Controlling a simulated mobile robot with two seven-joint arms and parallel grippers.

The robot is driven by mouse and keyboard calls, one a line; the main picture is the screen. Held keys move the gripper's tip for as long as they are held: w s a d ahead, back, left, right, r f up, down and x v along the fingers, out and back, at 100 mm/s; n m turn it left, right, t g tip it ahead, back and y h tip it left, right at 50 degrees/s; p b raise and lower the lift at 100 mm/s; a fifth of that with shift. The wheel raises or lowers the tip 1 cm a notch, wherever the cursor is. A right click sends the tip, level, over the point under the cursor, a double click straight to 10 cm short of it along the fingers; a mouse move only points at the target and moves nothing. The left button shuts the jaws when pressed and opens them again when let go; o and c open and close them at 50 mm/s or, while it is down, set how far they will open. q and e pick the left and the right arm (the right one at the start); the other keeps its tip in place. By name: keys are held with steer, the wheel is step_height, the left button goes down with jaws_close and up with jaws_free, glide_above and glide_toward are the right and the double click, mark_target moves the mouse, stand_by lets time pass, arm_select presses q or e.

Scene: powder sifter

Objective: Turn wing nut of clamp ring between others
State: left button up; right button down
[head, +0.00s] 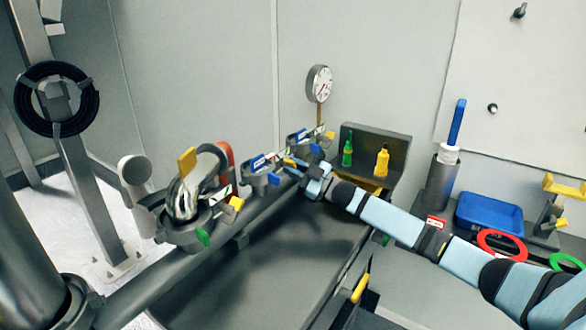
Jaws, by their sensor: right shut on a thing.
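Several clamp rings sit in a row on a dark pipe. The near clamp ring (185,232) has a yellow wing nut (236,203) on its right side. My right gripper (293,168) reaches in from the right, beside the middle clamp ring, shut on what looks like a small yellow wing nut (289,162). The fingers partly hide it. My left gripper is out of view.
A pressure gauge (319,83) stands behind the row. A dark box with a green bottle (347,154) and a yellow bottle (382,162) is at its right. A blue tray (489,214) and a red ring (501,246) lie further right. A dark vessel surface (285,245) lies in front.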

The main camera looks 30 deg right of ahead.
steer(key=shift+n+g+y, duration=0.5)
steer(key=shift+n+g, duration=0.1)
steer(key=shift+n, duration=0.9)
steer(key=c, duration=1.2)
jaws_free()
steer(key=shift+r, duration=0.1)
step_height(320, 180, up, 20)
steer(key=shift+f+p, duration=0.1)
steer(key=shift+p, duration=0.95)
